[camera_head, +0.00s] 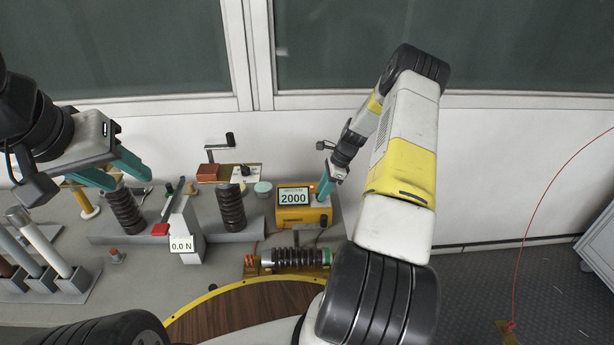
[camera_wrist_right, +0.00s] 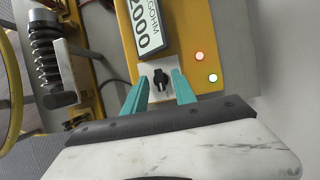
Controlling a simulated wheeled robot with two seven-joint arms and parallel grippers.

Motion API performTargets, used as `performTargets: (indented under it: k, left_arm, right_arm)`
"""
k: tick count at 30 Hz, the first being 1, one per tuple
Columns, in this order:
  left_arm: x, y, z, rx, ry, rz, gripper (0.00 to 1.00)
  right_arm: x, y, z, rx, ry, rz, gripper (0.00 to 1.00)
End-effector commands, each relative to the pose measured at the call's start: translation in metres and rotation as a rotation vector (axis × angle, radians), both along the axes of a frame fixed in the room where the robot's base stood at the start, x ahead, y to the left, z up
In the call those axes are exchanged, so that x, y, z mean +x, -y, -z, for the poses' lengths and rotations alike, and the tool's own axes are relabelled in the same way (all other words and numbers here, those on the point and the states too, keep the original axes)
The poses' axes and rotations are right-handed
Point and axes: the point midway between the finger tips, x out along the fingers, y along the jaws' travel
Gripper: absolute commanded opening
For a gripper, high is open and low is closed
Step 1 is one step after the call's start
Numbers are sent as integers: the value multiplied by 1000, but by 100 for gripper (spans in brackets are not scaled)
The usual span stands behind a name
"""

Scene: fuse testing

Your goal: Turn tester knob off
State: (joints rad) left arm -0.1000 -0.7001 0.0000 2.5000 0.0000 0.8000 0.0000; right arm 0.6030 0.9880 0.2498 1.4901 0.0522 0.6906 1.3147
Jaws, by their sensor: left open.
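The yellow tester (camera_head: 305,216) stands on the bench with its display (camera_head: 294,198) reading 2000; its yellow face also shows in the right wrist view (camera_wrist_right: 190,22). Its black knob (camera_wrist_right: 161,79) sits on a pale plate below the display. My right gripper (camera_wrist_right: 160,76) is open, with teal fingers on either side of the knob and visible gaps to it. In the head view my right gripper (camera_head: 324,187) is at the tester's right side, and the knob is hidden there. My left gripper (camera_head: 131,182) is open and empty at the left, near a dark ribbed insulator (camera_head: 123,210).
A force stand (camera_head: 184,218) reading 0.0 N and another ribbed insulator (camera_head: 231,208) stand left of the tester. A ribbed fuse (camera_head: 296,257) lies in a yellow-based fixture in front of it. The tester face has a red light (camera_wrist_right: 199,56) and a greenish light (camera_wrist_right: 213,78).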

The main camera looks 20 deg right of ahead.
Motion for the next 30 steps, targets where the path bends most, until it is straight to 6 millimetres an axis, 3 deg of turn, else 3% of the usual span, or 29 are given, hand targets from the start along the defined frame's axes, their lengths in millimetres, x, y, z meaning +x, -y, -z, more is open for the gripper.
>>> performTargets:
  k: [9,15,30]
  left_arm:
    - [0,0,0,0,0,0,44]
    - [0,0,0,0,0,0,44]
    - [0,0,0,0,0,0,44]
  right_arm:
    - [1,-2,4,0,1,0,33]
    - [1,-2,4,0,0,-1,0]
    - [1,-2,4,-1,0,-69,0]
